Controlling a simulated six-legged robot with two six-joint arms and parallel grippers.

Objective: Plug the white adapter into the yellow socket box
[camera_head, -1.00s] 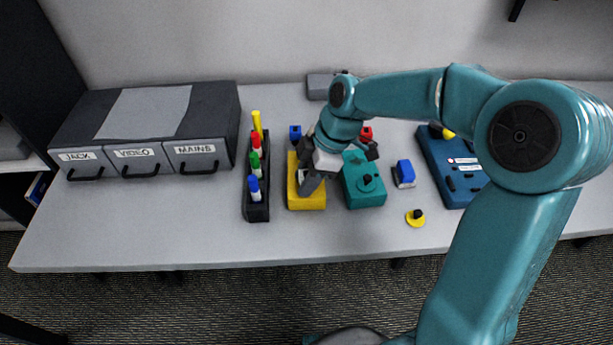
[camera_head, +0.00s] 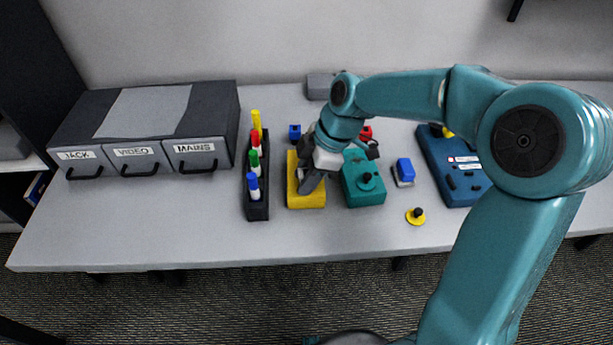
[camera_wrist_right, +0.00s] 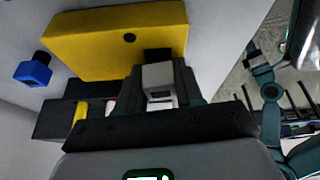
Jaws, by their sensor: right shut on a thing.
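The yellow socket box (camera_head: 306,200) lies on the table between the marker tray and a teal box. It fills the upper left of the right wrist view (camera_wrist_right: 100,45), with a dark round hole in its face. My right gripper (camera_head: 309,184) is over the box, pointing down. In the right wrist view my right gripper (camera_wrist_right: 160,88) is shut on the white adapter (camera_wrist_right: 158,77), which looks pale grey. A black part sits between the adapter and the box; I cannot tell whether the plug is inside. My left gripper is not in view.
A black tray (camera_head: 258,208) of markers stands left of the box, a teal box (camera_head: 366,195) close on its right. A drawer unit (camera_head: 215,115) stands back left.

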